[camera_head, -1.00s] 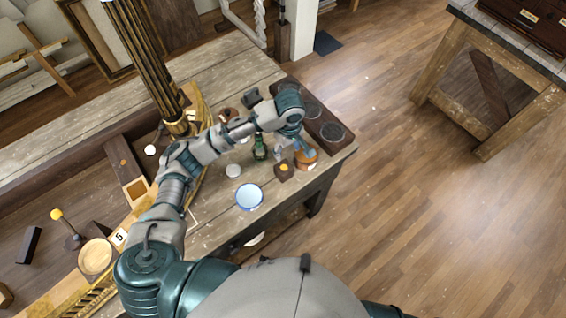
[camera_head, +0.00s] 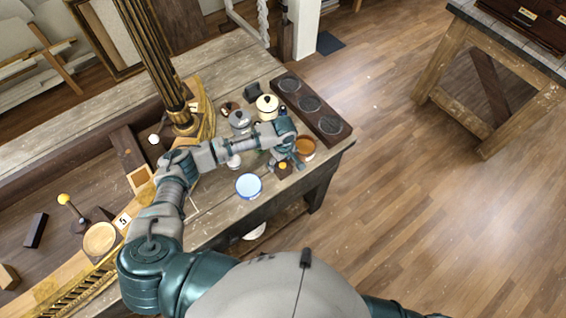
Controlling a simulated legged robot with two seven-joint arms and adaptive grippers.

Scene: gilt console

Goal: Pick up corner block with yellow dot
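The dark corner block with the yellow dot (camera_head: 283,167) sits near the front right edge of the wooden table (camera_head: 215,225). It is partly hidden by my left gripper (camera_head: 285,164), which points down over it. The gripper's fingers look spread, one to each side of the block. I cannot tell whether they touch it. My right gripper is out of view.
A blue-white bowl (camera_head: 249,186) stands left of the block, and an orange-brown pot (camera_head: 305,147) close to its right. A cream lidded pot (camera_head: 267,106), a grey pot (camera_head: 240,120) and a dark tray with round recesses (camera_head: 322,113) stand behind. A gilt column (camera_head: 165,70) rises at left.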

